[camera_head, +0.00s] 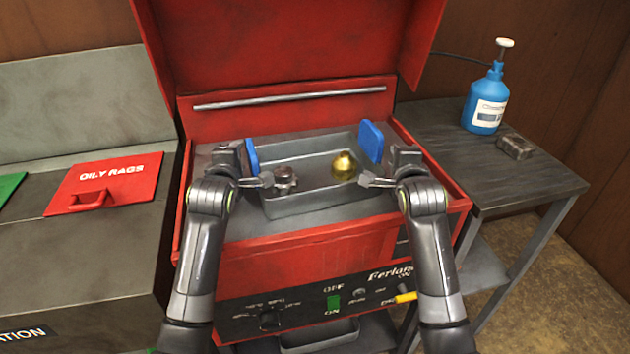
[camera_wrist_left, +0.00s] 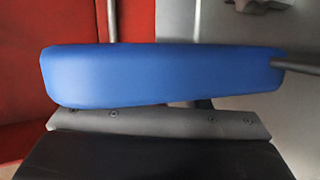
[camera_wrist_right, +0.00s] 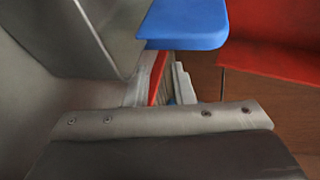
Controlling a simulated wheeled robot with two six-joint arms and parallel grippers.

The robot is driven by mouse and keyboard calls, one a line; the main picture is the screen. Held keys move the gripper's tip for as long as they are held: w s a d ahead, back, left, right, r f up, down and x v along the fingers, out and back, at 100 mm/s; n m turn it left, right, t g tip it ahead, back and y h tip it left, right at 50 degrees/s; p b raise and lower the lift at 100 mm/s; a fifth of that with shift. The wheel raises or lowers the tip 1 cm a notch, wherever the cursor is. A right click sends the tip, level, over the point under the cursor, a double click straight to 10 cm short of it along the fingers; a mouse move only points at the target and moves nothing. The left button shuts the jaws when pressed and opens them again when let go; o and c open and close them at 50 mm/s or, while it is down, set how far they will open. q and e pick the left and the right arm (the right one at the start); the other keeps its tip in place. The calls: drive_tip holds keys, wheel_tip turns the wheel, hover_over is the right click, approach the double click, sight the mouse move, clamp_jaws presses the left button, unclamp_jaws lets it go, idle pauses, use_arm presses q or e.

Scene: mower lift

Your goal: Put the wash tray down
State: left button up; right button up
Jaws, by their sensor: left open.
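The grey metal wash tray (camera_head: 312,203) is level inside the red washer, with a blue handle at each end. It holds a silver metal part (camera_head: 285,180) and a brass part (camera_head: 343,166). My left gripper (camera_head: 250,168) is open at the left blue handle (camera_head: 252,157); that handle fills the middle of the left wrist view (camera_wrist_left: 160,75). My right gripper (camera_head: 383,168) looks open, just below and beside the right blue handle (camera_head: 371,142). In the right wrist view this handle (camera_wrist_right: 185,22) stands apart from the near finger. The tray's underside is hidden.
The red washer (camera_head: 290,250) has its lid raised behind the tray. At right, a dark side table (camera_head: 440,125) bears a blue pump bottle (camera_head: 486,105) and a small dark block (camera_head: 516,146). At left is a grey bench with a red OILY RAGS lid (camera_head: 120,175).

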use_arm(q)
drive_tip(key=shift+a+f, duration=0.1)
use_arm(e)
drive_tip(key=shift+d, duration=0.1)
drive_tip(key=o, duration=0.5)
drive_tip(key=shift+f, duration=0.1)
drive_tip(key=shift+c, duration=0.2)
use_arm(q)
drive_tip(key=v, duration=1.2)
use_arm(e)
drive_tip(key=v, duration=1.2)
